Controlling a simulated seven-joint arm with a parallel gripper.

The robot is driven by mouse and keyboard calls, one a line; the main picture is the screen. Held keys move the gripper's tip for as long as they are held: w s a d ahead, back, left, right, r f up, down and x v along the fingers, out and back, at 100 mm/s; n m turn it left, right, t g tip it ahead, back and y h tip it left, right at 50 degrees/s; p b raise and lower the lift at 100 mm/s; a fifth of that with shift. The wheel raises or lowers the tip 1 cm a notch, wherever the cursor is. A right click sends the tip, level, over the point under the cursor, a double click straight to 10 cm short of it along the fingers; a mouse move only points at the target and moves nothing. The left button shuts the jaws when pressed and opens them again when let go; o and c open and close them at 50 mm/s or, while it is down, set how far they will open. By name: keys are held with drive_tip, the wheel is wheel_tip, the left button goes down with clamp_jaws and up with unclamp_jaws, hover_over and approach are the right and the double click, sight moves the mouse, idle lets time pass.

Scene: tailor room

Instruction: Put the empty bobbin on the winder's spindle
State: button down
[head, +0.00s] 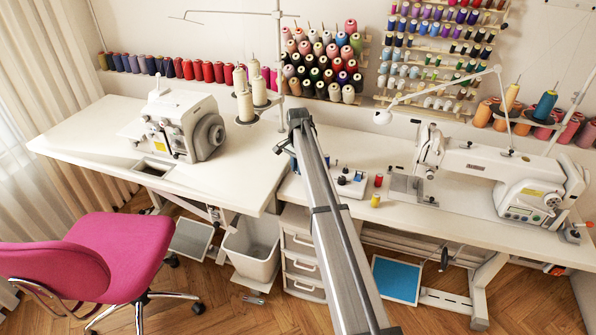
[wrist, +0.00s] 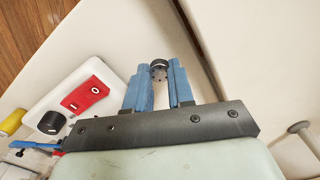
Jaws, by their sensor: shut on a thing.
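My gripper (wrist: 159,78) has blue fingers and is shut on the bobbin (wrist: 159,67), a small dark disc with holes, held at the fingertips. The winder (wrist: 88,93) is a white unit at the left in the wrist view, with a red rocker switch, a black knob and a blue lever. The bobbin is to the right of the winder there, apart from it. In the head view the winder (head: 349,188) sits on the table just right of my arm. My arm mostly hides the gripper and bobbin there. I cannot make out the spindle clearly.
A sewing machine (head: 500,170) is farther right, and another machine (head: 178,127) stands on the left table. A thread stand (head: 278,75) rises behind my arm.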

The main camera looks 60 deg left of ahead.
drive_tip(key=shift+n, duration=0.7)
drive_tip(key=r, duration=0.8)
drive_tip(key=shift+s+d, duration=0.1)
drive_tip(key=shift+d, duration=0.2)
drive_tip(key=w+d+n, duration=0.1)
drive_tip(key=w+d, duration=0.7)
drive_tip(key=d, duration=1)
drive_tip(key=w+d, duration=0.7)
drive_tip(key=d, duration=1)
drive_tip(key=w+d+n, duration=0.1)
drive_tip(key=w+d, duration=0.7)
drive_tip(key=d, duration=1)
drive_tip(key=w+d+m, duration=0.2)
drive_tip(key=w+d, duration=0.1)
drive_tip(key=d, duration=0.9)
drive_tip(key=w+d+m, duration=0.2)
drive_tip(key=d, duration=1)
drive_tip(key=w+d+m, duration=0.2)
drive_tip(key=w+d, duration=0.1)
drive_tip(key=d, duration=0.9)
drive_tip(key=shift+s+a+r+n, duration=0.45)
drive_tip(key=shift+s+a, duration=2.25)
drive_tip(key=shift+a, duration=10.7)
drive_tip(key=shift+s+a+r+n, duration=0.35)
drive_tip(key=shift+s+a, duration=2.35)
drive_tip(key=shift+a, duration=10.7)
drive_tip(key=shift+s+a+r+n, duration=0.45)
drive_tip(key=shift+s+a, duration=2.25)
drive_tip(key=shift+a, duration=10.7)
